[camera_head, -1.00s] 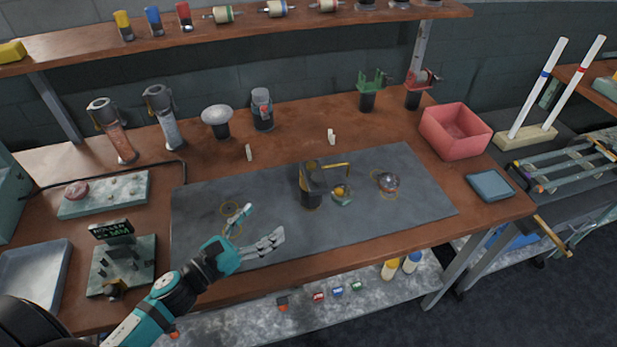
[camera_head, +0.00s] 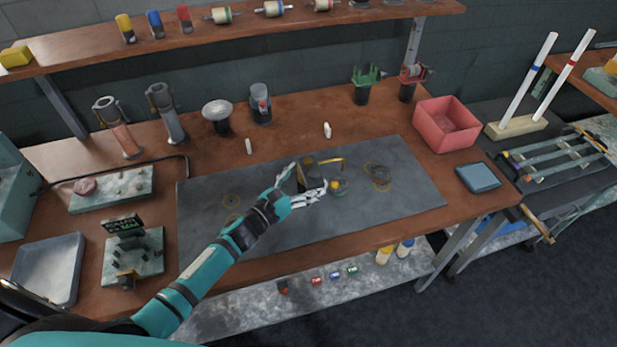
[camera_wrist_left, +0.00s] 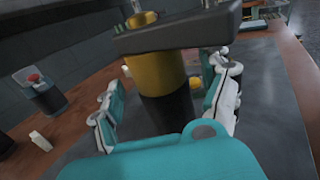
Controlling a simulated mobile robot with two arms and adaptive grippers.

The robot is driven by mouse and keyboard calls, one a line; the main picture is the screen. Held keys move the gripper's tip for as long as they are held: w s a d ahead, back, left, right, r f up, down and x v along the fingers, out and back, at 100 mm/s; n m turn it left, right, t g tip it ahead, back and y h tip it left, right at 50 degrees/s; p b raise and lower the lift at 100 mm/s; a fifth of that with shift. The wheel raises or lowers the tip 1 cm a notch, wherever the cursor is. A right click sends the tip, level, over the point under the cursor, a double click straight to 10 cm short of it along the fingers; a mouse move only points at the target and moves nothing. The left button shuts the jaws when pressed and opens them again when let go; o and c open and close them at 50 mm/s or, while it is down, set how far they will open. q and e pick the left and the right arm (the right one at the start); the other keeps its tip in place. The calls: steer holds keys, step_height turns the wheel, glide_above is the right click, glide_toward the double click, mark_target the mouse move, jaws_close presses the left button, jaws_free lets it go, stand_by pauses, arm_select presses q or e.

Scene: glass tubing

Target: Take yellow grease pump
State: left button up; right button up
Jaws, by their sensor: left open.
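The yellow grease pump (camera_head: 311,169) stands upright on the grey mat (camera_head: 210,253), with a dark head and a yellow arm reaching right. My left gripper (camera_head: 303,186) is at its near side and hides part of its body. In the left wrist view the pump's yellow body (camera_wrist_left: 157,73) and dark lower part stand between the two spread fingers of the open gripper (camera_wrist_left: 166,80). Its dark head extends above the fingers. I cannot tell whether a finger touches it. My right gripper is not in view.
A small yellow-topped object (camera_head: 337,187) sits just right of the pump, with a dark round part (camera_head: 378,174) farther right. A red bin (camera_head: 447,126) stands at the back right. Two small white pieces, one of them here (camera_head: 327,130), stand behind the mat.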

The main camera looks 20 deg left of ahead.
arm_select(q)
steer(key=shift+w+d, duration=0.35)
steer(key=shift+w, duration=0.3)
steer(key=c, duration=1.5)
steer(key=shift+c, duration=0.7)
steer(key=shift+r, duration=0.1)
